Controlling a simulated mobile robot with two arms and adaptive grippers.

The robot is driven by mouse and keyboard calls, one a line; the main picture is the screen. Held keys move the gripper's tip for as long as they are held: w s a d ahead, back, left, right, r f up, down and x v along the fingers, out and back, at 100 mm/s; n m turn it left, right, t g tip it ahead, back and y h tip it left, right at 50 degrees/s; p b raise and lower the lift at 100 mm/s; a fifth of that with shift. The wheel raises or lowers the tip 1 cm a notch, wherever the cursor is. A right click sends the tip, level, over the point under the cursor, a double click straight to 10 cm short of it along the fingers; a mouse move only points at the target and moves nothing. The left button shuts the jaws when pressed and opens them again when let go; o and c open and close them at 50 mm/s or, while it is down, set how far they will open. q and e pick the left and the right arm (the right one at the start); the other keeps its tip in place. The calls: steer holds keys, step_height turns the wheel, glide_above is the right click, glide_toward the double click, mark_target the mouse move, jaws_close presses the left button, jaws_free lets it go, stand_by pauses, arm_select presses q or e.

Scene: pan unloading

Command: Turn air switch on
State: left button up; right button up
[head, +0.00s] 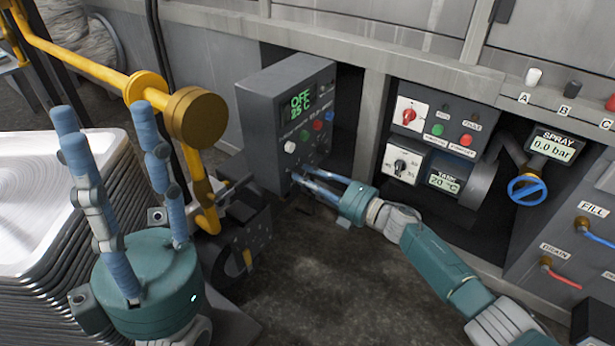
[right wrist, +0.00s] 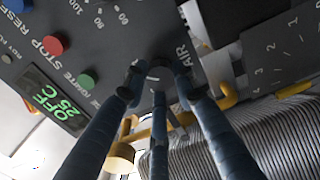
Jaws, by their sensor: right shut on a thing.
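The dark control box (head: 262,122) stands in the recess at the middle of the head view. Its green display (head: 301,102) reads OFF and 25 °C. My right gripper (head: 300,179) reaches from the right to the lower front of this box. In the right wrist view its fingers close around a small grey switch (right wrist: 158,72) beside the label AIR (right wrist: 183,52). The fingers hide most of the switch, so its position is unclear. My left gripper (head: 108,122) is open and empty at the lower left, its fingers pointing up and apart.
A stack of metal trays (head: 45,220) stands at the left. A yellow pipe (head: 85,65) with a round flange crosses above it. A second panel (head: 435,118) with a red knob and a blue valve wheel (head: 527,188) are at the right.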

steer(key=shift+w+d+r, duration=0.25)
steer(key=shift+w+d, duration=0.1)
steer(key=o, duration=1.2)
steer(key=shift+f, duration=0.1)
steer(key=shift+c, duration=0.2)
steer(key=shift+a+f, duration=0.1)
steer(key=shift+s, duration=0.1)
steer(key=v, duration=1.2)
